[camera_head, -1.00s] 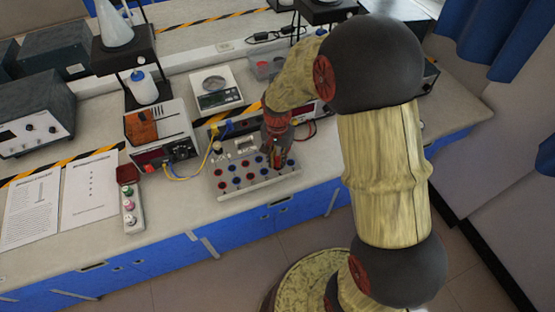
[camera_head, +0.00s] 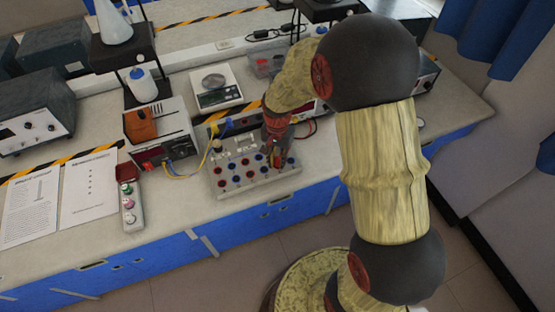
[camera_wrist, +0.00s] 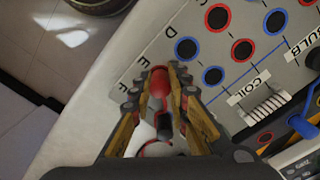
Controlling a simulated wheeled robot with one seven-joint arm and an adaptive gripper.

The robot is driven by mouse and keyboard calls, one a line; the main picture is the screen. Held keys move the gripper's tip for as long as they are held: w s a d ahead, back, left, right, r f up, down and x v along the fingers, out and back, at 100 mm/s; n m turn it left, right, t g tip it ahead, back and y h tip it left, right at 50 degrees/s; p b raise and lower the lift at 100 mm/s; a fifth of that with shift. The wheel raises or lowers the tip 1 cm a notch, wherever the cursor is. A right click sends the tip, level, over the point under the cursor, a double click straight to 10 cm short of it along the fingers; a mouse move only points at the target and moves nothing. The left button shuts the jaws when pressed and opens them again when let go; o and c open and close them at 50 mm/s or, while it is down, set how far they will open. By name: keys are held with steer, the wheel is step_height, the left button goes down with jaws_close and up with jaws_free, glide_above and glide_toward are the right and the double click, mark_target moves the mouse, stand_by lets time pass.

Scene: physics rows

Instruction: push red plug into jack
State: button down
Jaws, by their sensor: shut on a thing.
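My gripper (camera_wrist: 164,73) is shut on the red plug (camera_wrist: 159,86) in the wrist view, with a red lead trailing behind it. The white jack board (camera_wrist: 160,50) has red and blue ringed jacks and printed letters D, E and F along its edge. In the head view my gripper (camera_head: 276,158) is over the right part of the board (camera_head: 228,190).
A power supply (camera_head: 160,133) with yellow and blue leads stands left of the board. A scale (camera_head: 217,92) stands behind it. A coil (camera_wrist: 264,110) and further leads are on the board. The bench front edge is close to the board.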

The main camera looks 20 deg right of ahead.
steer(key=c, duration=1.6)
jaws_free()
steer(key=shift+o, duration=0.2)
steer(key=o, duration=0.3)
steer(key=shift+o, duration=0.2)
steer(key=shift+r, duration=0.15)
steer(key=shift+r+p, duration=2.6)
steer(key=shift+r, duration=0.6)
steer(key=shift+f, duration=0.1)
